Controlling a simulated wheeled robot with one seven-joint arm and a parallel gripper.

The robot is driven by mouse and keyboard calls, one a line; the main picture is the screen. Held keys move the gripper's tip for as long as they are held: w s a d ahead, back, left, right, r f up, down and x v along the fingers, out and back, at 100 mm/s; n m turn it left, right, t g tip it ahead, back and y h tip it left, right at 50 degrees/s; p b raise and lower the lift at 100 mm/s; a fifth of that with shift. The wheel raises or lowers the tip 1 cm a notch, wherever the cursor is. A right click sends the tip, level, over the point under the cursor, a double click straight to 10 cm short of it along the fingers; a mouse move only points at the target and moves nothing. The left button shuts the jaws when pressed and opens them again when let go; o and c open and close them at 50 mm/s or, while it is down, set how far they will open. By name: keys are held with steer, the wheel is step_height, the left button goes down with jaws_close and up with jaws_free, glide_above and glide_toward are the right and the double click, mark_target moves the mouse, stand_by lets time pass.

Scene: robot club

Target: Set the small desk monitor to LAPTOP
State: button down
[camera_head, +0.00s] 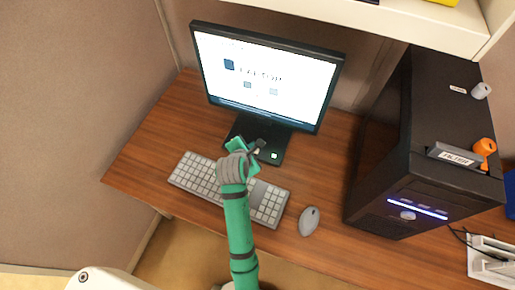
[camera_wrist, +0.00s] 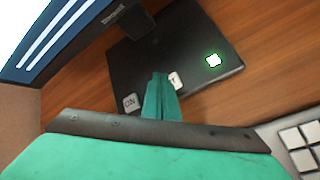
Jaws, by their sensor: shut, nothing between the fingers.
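The small desk monitor (camera_head: 265,75) stands lit at the back of the desk. Its white screen carries a short dark word that looks like LAPTOP, but it is blurred, with small icons around it. Its black base (camera_wrist: 190,45) shows in the wrist view with a grey ON button (camera_wrist: 130,103), a second light button (camera_wrist: 176,80) partly hidden by my fingers, and a green-lit button (camera_wrist: 213,61). My gripper (camera_wrist: 163,92) is shut and empty, its fingertips over the base beside the second button. I cannot tell whether they touch it. The head view shows my gripper (camera_head: 258,148) above the base's front.
A grey keyboard (camera_head: 196,176) lies in front of the base, under my arm. A mouse (camera_head: 309,220) lies right of it. A black computer tower (camera_head: 385,140) stands on the right, with an orange item (camera_head: 484,148) on top. A shelf (camera_head: 400,22) overhangs the back. The desk's left is clear.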

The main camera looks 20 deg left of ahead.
steer(key=shift+s+a, duration=0.15)
steer(key=shift+a, duration=0.05)
steer(key=shift+d+r, duration=0.15)
steer(key=shift+d, duration=0.1)
steer(key=shift+w+d+r, duration=0.25)
steer(key=shift+d+r, duration=0.1)
steer(key=shift+r, duration=0.4)
